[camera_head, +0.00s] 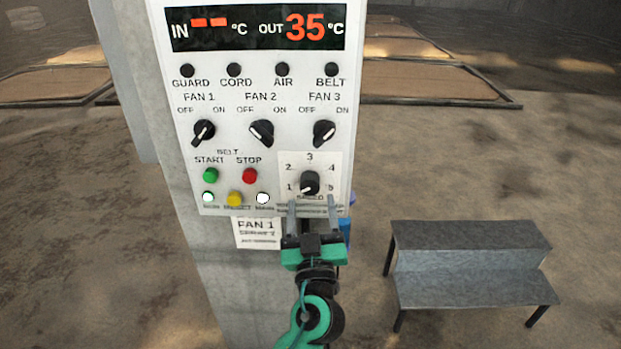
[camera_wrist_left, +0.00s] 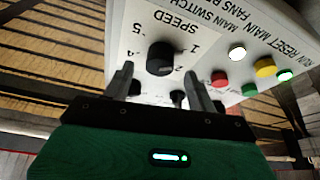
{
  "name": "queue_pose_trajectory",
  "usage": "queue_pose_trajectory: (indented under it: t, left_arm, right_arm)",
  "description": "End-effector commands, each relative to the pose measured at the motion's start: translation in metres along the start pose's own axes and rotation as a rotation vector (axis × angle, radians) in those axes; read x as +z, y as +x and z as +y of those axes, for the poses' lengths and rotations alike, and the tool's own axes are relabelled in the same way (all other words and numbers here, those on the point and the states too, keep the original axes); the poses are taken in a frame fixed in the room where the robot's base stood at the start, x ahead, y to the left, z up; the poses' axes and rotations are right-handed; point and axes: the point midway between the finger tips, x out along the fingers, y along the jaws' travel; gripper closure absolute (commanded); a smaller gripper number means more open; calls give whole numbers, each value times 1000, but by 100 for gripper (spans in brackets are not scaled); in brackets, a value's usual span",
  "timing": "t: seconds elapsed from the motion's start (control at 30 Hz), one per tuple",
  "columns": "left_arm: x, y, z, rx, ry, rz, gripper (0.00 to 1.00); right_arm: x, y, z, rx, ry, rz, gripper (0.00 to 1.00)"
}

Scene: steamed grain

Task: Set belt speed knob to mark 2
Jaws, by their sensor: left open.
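The belt speed knob (camera_head: 310,182) is a black dial on a white plate at the lower right of the control panel, with marks 1 to 5 around it. Its white pointer slants down and left, near mark 1. In the left wrist view the knob (camera_wrist_left: 160,58) lies between and beyond the two fingers; its pointer is hard to read there. My left gripper (camera_head: 312,209) is open and empty, with its fingertips just below the knob, one toward each side. The knob appears untouched. My right gripper is out of view.
The control panel (camera_head: 210,100) carries a display, several dark lamps and the three fan knobs (camera_head: 262,132). The green start button (camera_head: 210,175) and red stop button (camera_head: 250,176) are left of the speed knob. A grey step bench (camera_head: 470,265) stands on the floor at right.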

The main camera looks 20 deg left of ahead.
Motion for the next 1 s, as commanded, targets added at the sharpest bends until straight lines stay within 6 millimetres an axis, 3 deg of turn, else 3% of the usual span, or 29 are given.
queue_pose_trajectory:
  t: [0.03, 0.3, 0.73, 0.93, 1.0]
  left_arm:
    - [-6, 10, 1, 0, 2, 2, 43]
    - [-2, 36, 0, 0, 1, 0, 43]
    - [0, 41, 0, -1, 1, 0, 43]
    - [0, 41, 0, -1, 1, 0, 82]
    - [0, 41, 0, -1, 1, 0, 87]
  right_arm:
    - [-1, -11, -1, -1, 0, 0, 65]
    - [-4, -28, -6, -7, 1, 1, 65]
    - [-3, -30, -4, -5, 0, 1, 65]
    - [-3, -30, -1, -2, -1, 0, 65]
    - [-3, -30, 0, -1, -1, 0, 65]
